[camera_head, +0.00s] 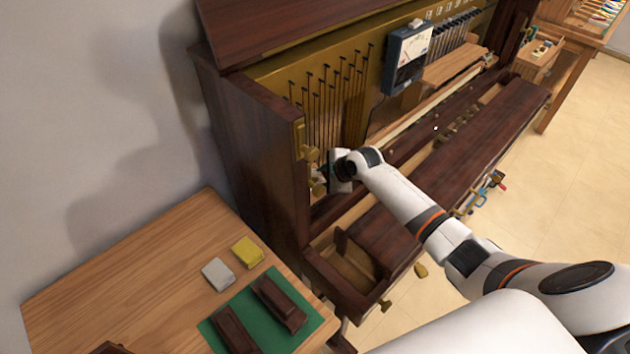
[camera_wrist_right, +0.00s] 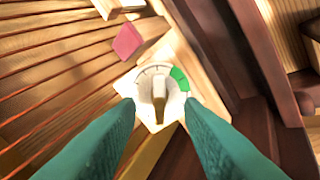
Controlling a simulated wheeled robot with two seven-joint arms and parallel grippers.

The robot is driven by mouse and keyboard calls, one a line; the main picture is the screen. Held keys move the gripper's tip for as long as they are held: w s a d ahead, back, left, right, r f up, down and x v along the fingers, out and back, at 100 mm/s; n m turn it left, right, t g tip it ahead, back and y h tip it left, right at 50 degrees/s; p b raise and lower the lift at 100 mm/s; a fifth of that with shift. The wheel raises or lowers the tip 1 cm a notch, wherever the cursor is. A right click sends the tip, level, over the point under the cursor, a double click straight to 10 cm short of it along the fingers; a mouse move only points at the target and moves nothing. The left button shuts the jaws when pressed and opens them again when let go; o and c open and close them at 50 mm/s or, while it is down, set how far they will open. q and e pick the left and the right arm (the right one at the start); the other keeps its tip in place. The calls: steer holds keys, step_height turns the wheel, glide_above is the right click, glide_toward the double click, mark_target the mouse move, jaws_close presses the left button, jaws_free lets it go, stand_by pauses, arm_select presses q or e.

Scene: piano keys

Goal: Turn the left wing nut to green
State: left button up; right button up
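In the right wrist view, the wing nut (camera_wrist_right: 159,88) is a small brass-coloured tab, pointing nearly straight up and down in that picture. It sits on a white round dial (camera_wrist_right: 145,84) with dark tick marks and a green sector (camera_wrist_right: 180,78) at its upper right. The tab does not point at the green. My right gripper (camera_wrist_right: 159,112) has its two teal fingers apart, one on each side of the nut, with nothing visibly held. In the head view my right gripper (camera_head: 326,171) is inside the left end of the piano case and hides the dial. My left gripper is not in view.
The piano's dark left side wall (camera_head: 250,150) stands close to my right gripper. A blue meter (camera_head: 407,58) hangs on the piano. A wooden table (camera_head: 130,270) at lower left holds a green mat (camera_head: 262,312), a yellow block (camera_head: 247,252) and a grey block (camera_head: 218,274).

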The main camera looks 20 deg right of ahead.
mark_target(318, 179)
steer(key=shift+b+x, duration=1.6)
steer(key=shift+x, duration=0.6)
steer(key=shift+s+d+r+p, duration=0.15)
steer(key=shift+s+r+p, duration=0.3)
steer(key=shift+p, duration=0.75)
steer(key=c, duration=0.7)
steer(key=shift+r+m+p, duration=0.25)
steer(key=shift+m+p, duration=0.35)
steer(key=shift+p, duration=0.25)
steer(key=shift+c, duration=0.2)
steer(key=shift+m+p, duration=0.5)
steer(key=shift+p, duration=0.05)
steer(key=shift+f+m, duration=0.25)
steer(key=shift+m, duration=0.05)
